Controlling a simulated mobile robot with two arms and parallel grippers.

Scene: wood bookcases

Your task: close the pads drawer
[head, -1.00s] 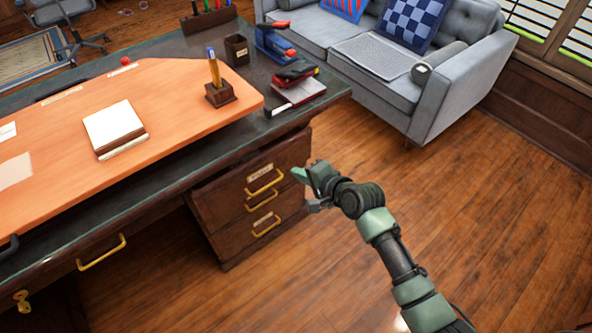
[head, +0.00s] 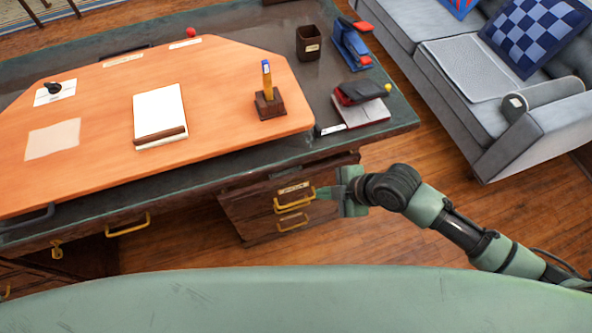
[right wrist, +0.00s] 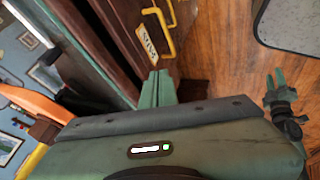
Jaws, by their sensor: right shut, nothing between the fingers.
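The pads drawer (head: 265,200) is the top drawer in the desk's right pedestal, with a brass handle (head: 287,207) and a label. Its front appears to stand out a little from under the desk top. In the right wrist view the label (right wrist: 147,40) and handle (right wrist: 162,28) are close ahead. My right gripper (head: 334,193) is shut and empty at the right end of the drawer front, beside the handle; I cannot tell if it touches. Its fingers show in the wrist view (right wrist: 157,86). My left gripper (right wrist: 275,80) shows small there, fingers apart, away from the drawer.
A lower drawer handle (head: 293,224) is just below. A grey sofa (head: 500,120) stands at right. Wooden floor lies between.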

